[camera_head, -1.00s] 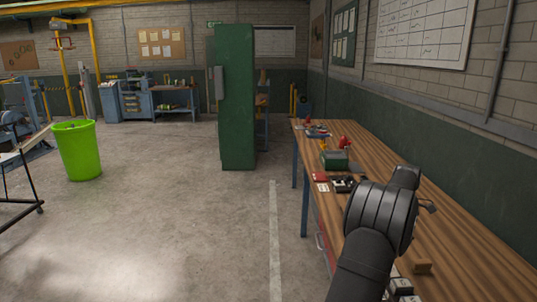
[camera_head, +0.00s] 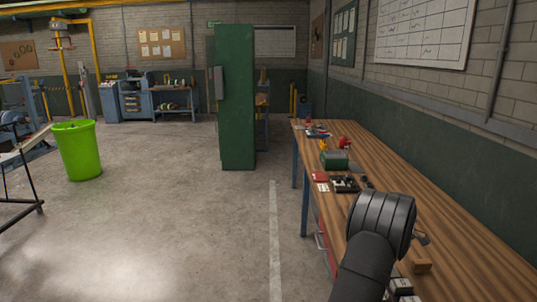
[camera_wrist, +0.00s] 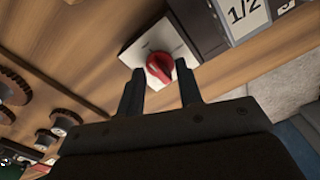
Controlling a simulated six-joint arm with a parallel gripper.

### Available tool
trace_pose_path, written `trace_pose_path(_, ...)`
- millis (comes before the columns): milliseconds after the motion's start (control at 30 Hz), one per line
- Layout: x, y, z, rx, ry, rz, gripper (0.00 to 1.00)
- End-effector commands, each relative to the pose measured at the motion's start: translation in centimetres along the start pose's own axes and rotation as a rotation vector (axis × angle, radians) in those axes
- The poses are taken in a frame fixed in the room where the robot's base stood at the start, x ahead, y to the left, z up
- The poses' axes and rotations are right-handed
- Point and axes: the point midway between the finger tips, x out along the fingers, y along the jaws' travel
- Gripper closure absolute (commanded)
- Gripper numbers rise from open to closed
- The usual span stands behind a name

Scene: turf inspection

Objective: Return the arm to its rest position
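My gripper (camera_wrist: 162,92) shows in the wrist view with its two dark fingers spread apart and nothing between them. Beyond the fingertips, a red knob (camera_wrist: 160,67) on a white plate lies on the wooden bench. In the head view my dark arm reaches over the near part of the wooden workbench (camera_head: 450,240). The gripper fingers are hidden in the head view.
Dark round parts (camera_wrist: 68,97) show in the wrist view. A green bin (camera_head: 77,150) and cabinet (camera_head: 235,100) stand on open floor.

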Motion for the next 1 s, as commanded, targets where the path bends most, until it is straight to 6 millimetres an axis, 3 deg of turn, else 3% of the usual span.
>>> trace_pose_path(1000, -0.02, 0.00, 0.00, 0.810, 0.000, 0.000, 0.67)
